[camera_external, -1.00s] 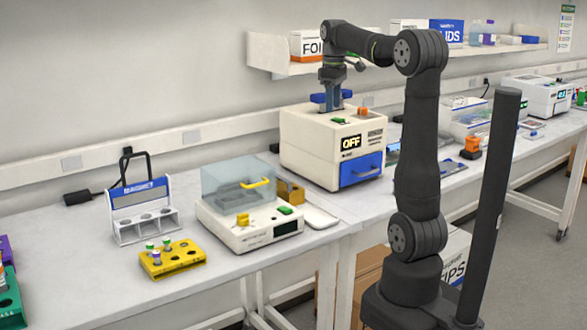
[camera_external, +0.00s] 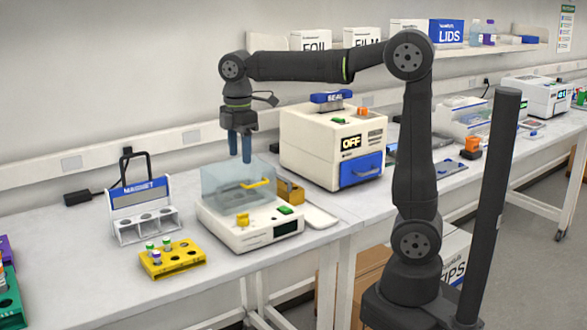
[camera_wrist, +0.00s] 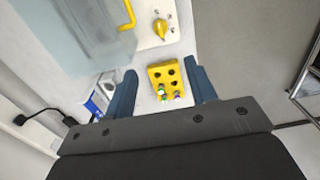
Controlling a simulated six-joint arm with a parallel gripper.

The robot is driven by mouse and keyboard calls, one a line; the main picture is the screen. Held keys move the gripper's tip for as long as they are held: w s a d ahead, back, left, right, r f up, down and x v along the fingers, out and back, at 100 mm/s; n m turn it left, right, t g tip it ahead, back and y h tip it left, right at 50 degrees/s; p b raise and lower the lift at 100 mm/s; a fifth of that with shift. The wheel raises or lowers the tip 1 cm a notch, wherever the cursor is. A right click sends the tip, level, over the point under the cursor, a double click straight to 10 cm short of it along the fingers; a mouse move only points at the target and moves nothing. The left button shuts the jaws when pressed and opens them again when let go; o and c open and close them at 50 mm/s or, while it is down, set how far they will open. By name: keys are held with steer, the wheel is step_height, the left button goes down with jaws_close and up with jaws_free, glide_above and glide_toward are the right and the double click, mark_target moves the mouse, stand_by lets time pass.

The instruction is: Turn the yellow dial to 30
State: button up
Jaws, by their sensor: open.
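The yellow dial (camera_external: 242,219) sits on the front left of a white device (camera_external: 250,240) with a clear lid (camera_external: 225,185) and a dark display. In the wrist view the yellow dial (camera_wrist: 160,28) is near the top centre, beyond my fingertips. I cannot read its marks or its setting. My gripper (camera_external: 240,158) points down above the clear lid, behind and above the dial, touching nothing that I can see. Its blue fingers are apart and empty in the wrist view (camera_wrist: 163,78).
A yellow tube rack (camera_external: 190,262) stands left of the device, and a magnet rack (camera_external: 140,215) behind that. A white sealer box (camera_external: 305,155) showing OFF stands to the right. A green button (camera_external: 284,210) is right of the dial.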

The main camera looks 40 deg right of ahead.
mark_target(243, 214)
step_height(243, 214, down, 17)
steer(key=shift+f, duration=0.2)
stand_by(0.3)
steer(key=c, duration=1)
steer(key=shift+o, duration=0.2)
steer(key=shift+m, duration=0.7)
steer(key=o, duration=1)
steer(key=shift+c, duration=0.2)
step_height(243, 214, up, 18)
steer(key=shift+f, duration=0.25)
